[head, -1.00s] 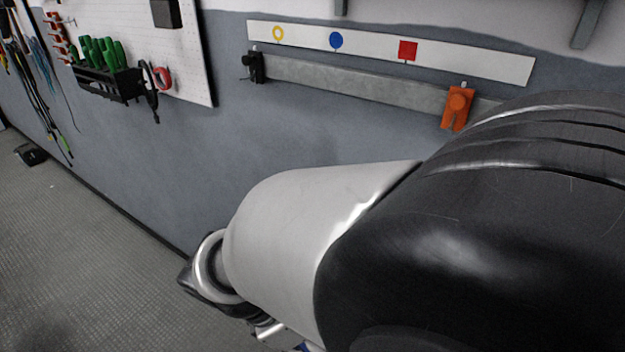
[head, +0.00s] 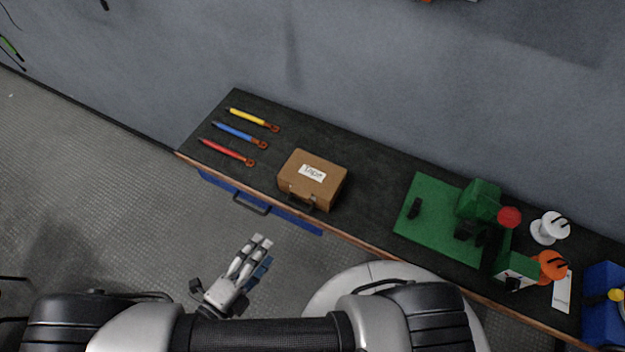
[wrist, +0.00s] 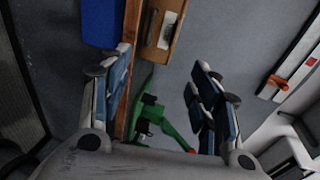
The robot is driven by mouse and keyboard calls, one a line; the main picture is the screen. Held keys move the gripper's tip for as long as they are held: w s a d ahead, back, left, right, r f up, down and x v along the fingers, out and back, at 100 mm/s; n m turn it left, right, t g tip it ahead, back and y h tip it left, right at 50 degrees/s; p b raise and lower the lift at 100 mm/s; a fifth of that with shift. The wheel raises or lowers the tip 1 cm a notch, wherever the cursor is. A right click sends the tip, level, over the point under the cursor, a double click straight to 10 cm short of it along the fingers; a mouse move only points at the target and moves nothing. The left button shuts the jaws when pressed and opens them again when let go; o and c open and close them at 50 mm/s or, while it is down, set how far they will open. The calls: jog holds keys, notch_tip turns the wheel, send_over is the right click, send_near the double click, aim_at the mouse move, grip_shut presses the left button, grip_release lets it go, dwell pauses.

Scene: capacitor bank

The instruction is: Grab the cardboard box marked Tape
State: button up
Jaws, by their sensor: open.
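The brown cardboard box (head: 322,193) sits on the dark bench top near its front edge, with a white label reading Tape and a handle on its front side. A brown box with a pale label, apparently the same one, shows at the top of the wrist view (wrist: 178,30). My gripper (head: 260,250) is open and empty in front of the bench, to the lower left of the box and apart from it. Its spread fingers show in the wrist view (wrist: 155,80), with the box beyond them.
Yellow (head: 248,116), blue (head: 236,133) and red (head: 222,150) pen-like tools lie left of the box. A green board (head: 425,215) with a green device stands to its right. A blue drawer (head: 285,217) with a handle is below the bench edge. A wall rises behind.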

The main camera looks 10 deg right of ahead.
aim_at(297, 208)
jog(key=x, duration=1.6)
jog(key=shift+d+r+b, duration=0.1)
jog(key=shift+b, duration=0.2)
jog(key=shift+c, duration=0.2)
jog(key=c, duration=0.9)
